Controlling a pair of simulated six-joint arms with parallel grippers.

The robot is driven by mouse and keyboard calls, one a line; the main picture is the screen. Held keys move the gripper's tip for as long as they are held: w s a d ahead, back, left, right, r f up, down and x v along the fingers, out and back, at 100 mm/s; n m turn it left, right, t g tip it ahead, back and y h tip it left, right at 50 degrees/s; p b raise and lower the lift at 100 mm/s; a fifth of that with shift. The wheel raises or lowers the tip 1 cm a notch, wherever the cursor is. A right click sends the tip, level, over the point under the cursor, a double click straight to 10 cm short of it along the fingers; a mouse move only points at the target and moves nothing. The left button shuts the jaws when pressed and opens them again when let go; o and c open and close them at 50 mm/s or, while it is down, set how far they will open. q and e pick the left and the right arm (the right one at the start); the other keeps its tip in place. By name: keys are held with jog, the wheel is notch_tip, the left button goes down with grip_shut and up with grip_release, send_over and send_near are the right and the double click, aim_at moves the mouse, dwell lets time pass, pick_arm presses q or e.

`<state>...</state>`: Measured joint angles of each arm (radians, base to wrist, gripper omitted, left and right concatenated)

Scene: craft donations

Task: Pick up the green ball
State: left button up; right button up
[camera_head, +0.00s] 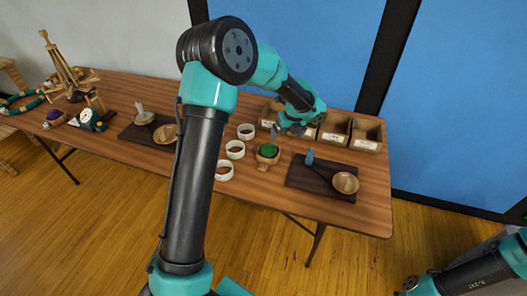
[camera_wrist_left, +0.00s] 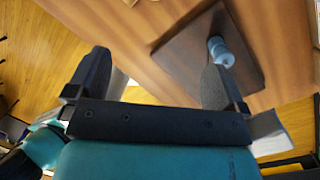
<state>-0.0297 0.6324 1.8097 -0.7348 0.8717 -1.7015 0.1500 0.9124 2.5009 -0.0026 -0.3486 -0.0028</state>
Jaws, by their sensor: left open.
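The green ball (camera_head: 268,150) sits in a small wooden cup (camera_head: 266,162) on the wooden table, in the middle of the head view. My left gripper (camera_head: 279,132) is just behind and above the ball, apart from it as far as I can see. In the left wrist view my left gripper (camera_wrist_left: 155,75) is open, with nothing between its fingers. The ball does not show in the left wrist view. My right arm shows at the lower right of the head view, but its gripper does not.
White rings (camera_head: 235,150) stand left of the cup. A dark mat (camera_head: 310,183) with a blue object (camera_head: 310,157) and a wooden bowl (camera_head: 345,183) lies to the right. Labelled wooden boxes (camera_head: 366,145) line the back edge. Another bowl (camera_head: 165,134) is further left.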

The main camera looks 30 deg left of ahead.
pick_arm(q)
jog(key=w+a+r+y, duration=0.1)
jog(key=w+a+r, duration=0.1)
jog(key=a+r, duration=0.1)
jog(key=shift+w+a+r+t, duration=0.15)
jog(key=shift+a+r+t, duration=0.2)
jog(key=shift+r, duration=0.25)
jog(key=shift+f, duration=0.1)
send_near(270, 145)
jog(key=x, duration=0.5)
jog(key=shift+w+d, duration=0.15)
jog(key=shift+w, duration=0.05)
jog(key=shift+s+x, duration=0.15)
jog(key=shift+x, duration=1.15)
jog(key=shift+s+x, duration=0.1)
jog(key=shift+x, duration=1.2)
